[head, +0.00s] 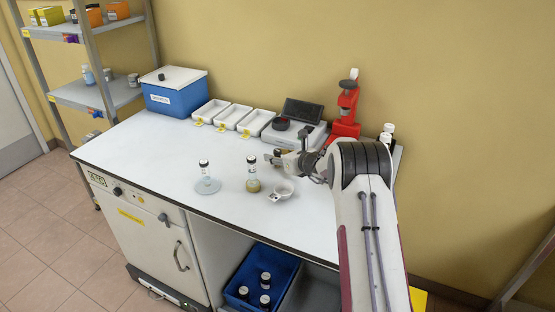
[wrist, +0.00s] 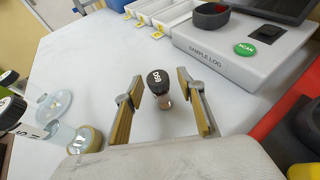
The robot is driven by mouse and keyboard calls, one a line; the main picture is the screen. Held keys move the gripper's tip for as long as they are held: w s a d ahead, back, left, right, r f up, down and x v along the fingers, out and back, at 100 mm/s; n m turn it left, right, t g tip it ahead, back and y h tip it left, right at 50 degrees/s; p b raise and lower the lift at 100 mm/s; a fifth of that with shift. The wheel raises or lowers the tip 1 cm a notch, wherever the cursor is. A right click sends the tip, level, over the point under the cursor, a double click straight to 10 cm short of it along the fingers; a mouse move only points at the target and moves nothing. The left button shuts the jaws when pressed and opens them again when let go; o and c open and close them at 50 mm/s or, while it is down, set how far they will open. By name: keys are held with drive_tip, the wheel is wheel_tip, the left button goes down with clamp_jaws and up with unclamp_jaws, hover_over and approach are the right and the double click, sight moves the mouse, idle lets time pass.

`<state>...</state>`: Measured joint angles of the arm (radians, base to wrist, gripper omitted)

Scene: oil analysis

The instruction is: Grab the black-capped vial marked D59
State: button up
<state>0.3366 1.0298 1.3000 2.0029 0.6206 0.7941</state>
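A black-capped vial (wrist: 159,88) stands upright on the white bench in the wrist view, with amber-brown contents below its cap. White characters on the cap are turned and too small to read surely; they could be D59. My gripper (wrist: 161,86) is open, with one finger on each side of the vial and a visible gap on both sides. In the head view my gripper (head: 278,158) is low over the bench, and I cannot make out this vial there.
Behind are white trays (head: 231,117), the sample log device (wrist: 220,49) and a red stand (head: 344,111).

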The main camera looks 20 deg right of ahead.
sight(277, 150)
idle(0.4)
clamp_jaws()
drive_tip(key=shift+r, duration=0.1)
drive_tip(key=shift+r, duration=4.95)
